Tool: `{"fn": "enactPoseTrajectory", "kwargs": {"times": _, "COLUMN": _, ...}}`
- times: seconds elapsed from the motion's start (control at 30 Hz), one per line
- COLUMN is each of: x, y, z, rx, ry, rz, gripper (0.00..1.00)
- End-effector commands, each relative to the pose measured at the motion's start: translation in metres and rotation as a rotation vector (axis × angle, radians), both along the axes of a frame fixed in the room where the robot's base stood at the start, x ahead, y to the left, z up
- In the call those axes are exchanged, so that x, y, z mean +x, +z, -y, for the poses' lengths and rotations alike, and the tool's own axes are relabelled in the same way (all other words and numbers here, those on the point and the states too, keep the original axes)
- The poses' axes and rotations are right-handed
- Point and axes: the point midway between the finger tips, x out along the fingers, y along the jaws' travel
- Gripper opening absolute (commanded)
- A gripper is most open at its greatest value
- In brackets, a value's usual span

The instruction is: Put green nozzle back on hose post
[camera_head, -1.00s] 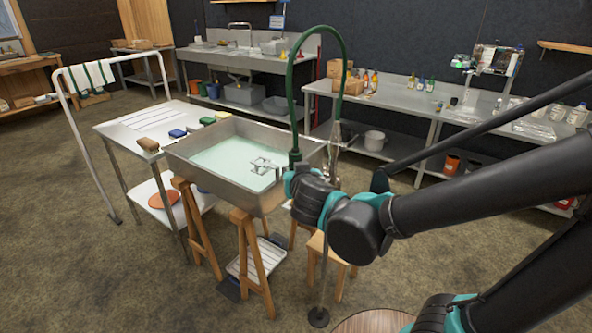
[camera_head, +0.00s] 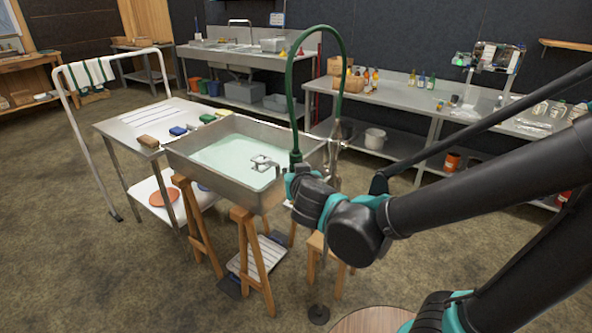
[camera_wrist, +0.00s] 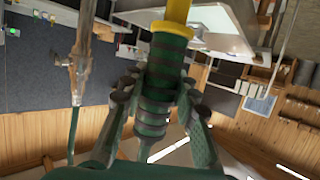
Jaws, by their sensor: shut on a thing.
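The green nozzle (camera_wrist: 163,75) has dark green ribbed sides and a yellow collar and tip. In the wrist view my gripper (camera_wrist: 160,85) is shut on its body, one finger on each side. The tip points toward the picture's top. In the head view the nozzle's dark green upper end (camera_head: 295,158) shows above my wrist, which hides my fingers. A green hose (camera_head: 318,30) arches from there to the metal hose post (camera_head: 338,135), just right of my wrist. In the wrist view, a metal fitting (camera_wrist: 80,55) with green hose is at left, apart from the nozzle.
A steel basin (camera_head: 240,187) of pale liquid on wooden trestles stands left of my wrist. A steel table (camera_head: 130,128) with coloured blocks adjoins it. A wooden stool (camera_head: 315,243) is below. Open floor lies at front left. A long counter (camera_head: 400,88) stands behind.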

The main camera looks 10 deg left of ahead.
Motion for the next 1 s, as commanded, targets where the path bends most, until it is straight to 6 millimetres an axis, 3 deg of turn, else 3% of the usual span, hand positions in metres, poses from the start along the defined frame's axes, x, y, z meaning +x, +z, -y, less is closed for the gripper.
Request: {"fn": "enactPoseTrajectory", "kwargs": {"times": 1.0, "x": 0.0, "y": -0.012, "z": 0.0, "rx": 0.0, "ry": 0.0, "rz": 0.0, "gripper": 0.0}}
